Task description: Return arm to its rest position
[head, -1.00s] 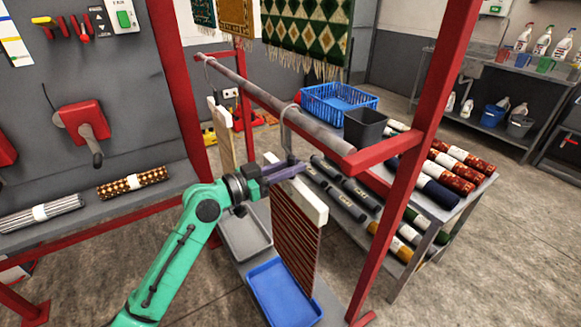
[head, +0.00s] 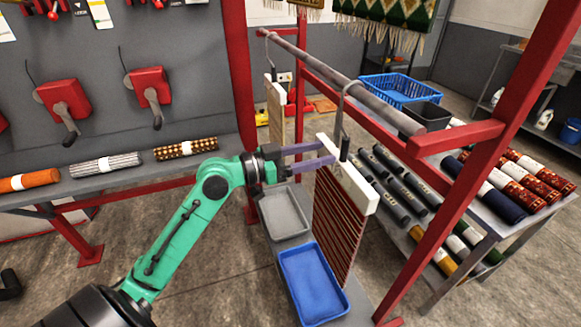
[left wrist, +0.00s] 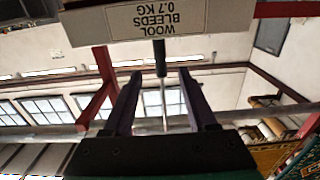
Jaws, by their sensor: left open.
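My left gripper (head: 330,153) is open and empty, with its two purple fingers apart. Its fingertips are close to the left side of a white header bar (head: 348,178) with a red-striped rug sample (head: 338,225) below it. The sample hangs from the rail (head: 345,85) by a grey hook with a black stem (head: 344,148). In the left wrist view the dark stem (left wrist: 160,58) shows just beyond and between the fingertips (left wrist: 160,73). A board labelled "WOOL BLEEDS 0.7 KG" (left wrist: 160,19) is above them. My right gripper is not in view.
The red frame (head: 462,200) stands right of the sample. A blue tray (head: 345,290) and a grey tray (head: 263,215) lie below. Another sample (head: 275,112) hangs farther back. A shelf with rolled rugs (head: 105,164) is left; a rack with rolls (head: 495,235) is right.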

